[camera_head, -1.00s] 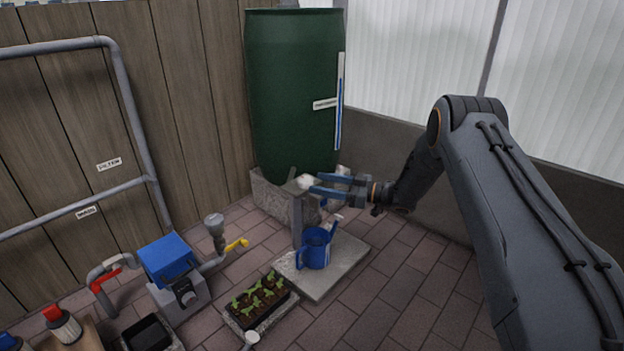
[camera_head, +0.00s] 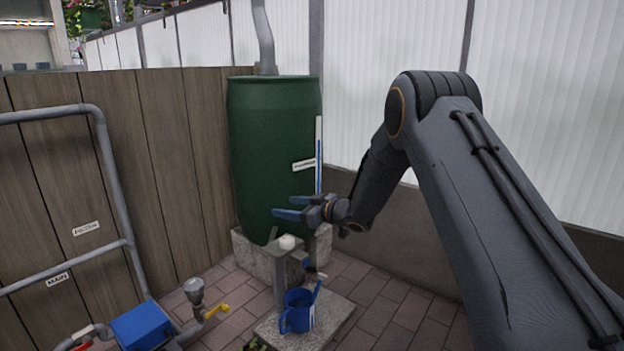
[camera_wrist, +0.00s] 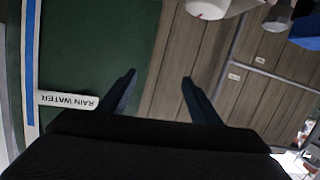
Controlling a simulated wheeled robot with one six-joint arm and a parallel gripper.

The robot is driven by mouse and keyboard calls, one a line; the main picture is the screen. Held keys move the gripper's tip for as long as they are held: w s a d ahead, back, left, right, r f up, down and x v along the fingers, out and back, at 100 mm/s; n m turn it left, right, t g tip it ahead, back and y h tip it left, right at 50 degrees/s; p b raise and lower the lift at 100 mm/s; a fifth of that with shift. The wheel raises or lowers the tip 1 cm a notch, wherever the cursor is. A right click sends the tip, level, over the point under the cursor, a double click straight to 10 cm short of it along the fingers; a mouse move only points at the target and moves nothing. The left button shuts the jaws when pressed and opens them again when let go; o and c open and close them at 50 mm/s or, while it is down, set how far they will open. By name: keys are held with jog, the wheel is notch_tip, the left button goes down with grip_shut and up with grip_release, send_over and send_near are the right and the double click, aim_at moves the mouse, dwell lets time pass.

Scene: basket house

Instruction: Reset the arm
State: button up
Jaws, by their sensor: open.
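My gripper (camera_head: 287,207) is open and empty, in front of the lower part of the green rain barrel (camera_head: 275,150). Its blue-tipped fingers point left in the head view. In the wrist view the two dark fingers (camera_wrist: 158,92) stand apart with nothing between them. The barrel (camera_wrist: 90,50) and its "RAIN WATER" label (camera_wrist: 68,100) fill the left of that view. My arm reaches in from the right, bent at the elbow.
A blue watering can (camera_head: 298,312) stands on a pale slab (camera_head: 335,318) below my gripper. A post with a white knob (camera_head: 287,242) rises close under the fingers. Grey pipes (camera_head: 115,180) run along the wooden fence (camera_head: 165,150) at left. A blue box (camera_head: 141,325) sits at lower left.

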jog(key=s+a+r+m+h+p, duration=0.2)
jog(key=s+r+m+h, duration=0.2)
jog(key=s+r+h, duration=0.55)
jog(key=s+d+r+m+g+p, duration=0.1)
jog(key=s+d+g, duration=0.2)
jog(key=s, duration=1.4)
jog(key=s+d+r+g+h+p, duration=0.1)
jog(key=s+d+g, duration=0.15)
jog(key=s, duration=1.45)
jog(key=s+d+r+m+g+p, duration=0.1)
jog(key=s+d+g, duration=0.25)
jog(key=s, duration=1.35)
jog(key=d+r+m+p, duration=0.2)
jog(key=d+r+p, duration=0.4)
jog(key=r+p, duration=0.3)
jog(key=d+r+m+h+p, duration=0.1)
jog(key=d+r+p, duration=0.6)
jog(key=p, duration=0.8)
jog(key=d+r+m+h+p, duration=0.1)
jog(key=d+r+m+p, duration=0.2)
jog(key=r+p, duration=0.9)
jog(key=d, duration=0.3)
jog(key=shift+w+d+p, duration=0.15)
jog(key=shift+d+p, duration=0.05)
jog(key=shift+p, duration=0.2)
